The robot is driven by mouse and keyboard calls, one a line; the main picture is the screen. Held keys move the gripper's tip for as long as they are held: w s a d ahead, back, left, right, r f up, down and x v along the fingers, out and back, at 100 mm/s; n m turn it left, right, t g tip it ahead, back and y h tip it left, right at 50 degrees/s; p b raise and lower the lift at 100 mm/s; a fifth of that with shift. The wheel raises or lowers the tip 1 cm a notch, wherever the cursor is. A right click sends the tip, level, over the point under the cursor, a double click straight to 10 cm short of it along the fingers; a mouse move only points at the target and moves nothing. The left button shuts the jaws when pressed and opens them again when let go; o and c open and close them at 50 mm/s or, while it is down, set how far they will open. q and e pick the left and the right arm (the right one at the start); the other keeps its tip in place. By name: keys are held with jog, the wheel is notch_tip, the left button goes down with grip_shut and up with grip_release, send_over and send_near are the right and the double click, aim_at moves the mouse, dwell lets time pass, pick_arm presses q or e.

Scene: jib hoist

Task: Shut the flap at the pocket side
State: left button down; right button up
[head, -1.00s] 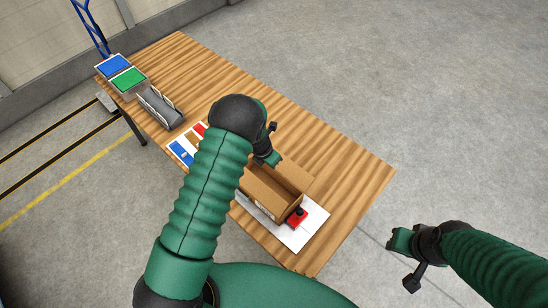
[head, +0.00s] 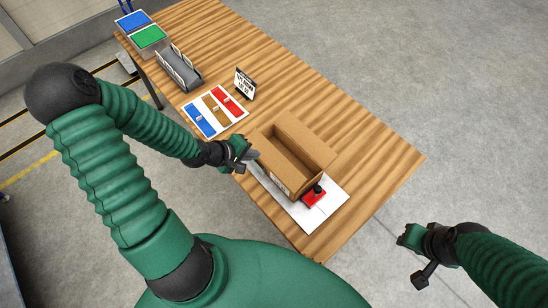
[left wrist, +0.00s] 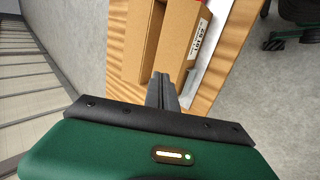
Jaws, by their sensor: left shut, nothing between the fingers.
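An open brown cardboard box (head: 281,172) stands on a white sheet (head: 322,207) near the table's front edge. A printed white label shows on its near wall. A flap (head: 309,141) stands out along its far side; I cannot make out every other flap. My left gripper (head: 254,156) is shut and empty beside the box's left end. In the left wrist view its closed fingers (left wrist: 162,88) point at the box (left wrist: 180,38), with the label beyond; I cannot tell whether they touch. My right gripper (head: 402,238) hangs off the table's right side, its jaws unclear.
A red block with a black knob (head: 314,196) sits at the box's right end. A card with blue, brown and red fields (head: 215,110), a small sign (head: 244,84), a grey rack (head: 179,69) and blue and green trays (head: 148,37) are further left. The table's right part is clear.

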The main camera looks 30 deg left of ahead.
pick_arm(q)
send_near(279, 155)
jog(key=x, duration=0.6)
jog(key=shift+w+a+f, duration=0.15)
jog(key=shift+w+f, duration=0.15)
jog(key=shift+d+f, duration=0.1)
jog(key=shift+d, duration=0.2)
jog(key=shift+w+a+g, duration=0.1)
jog(key=shift+w+g, duration=0.1)
jog(key=shift+g, duration=0.1)
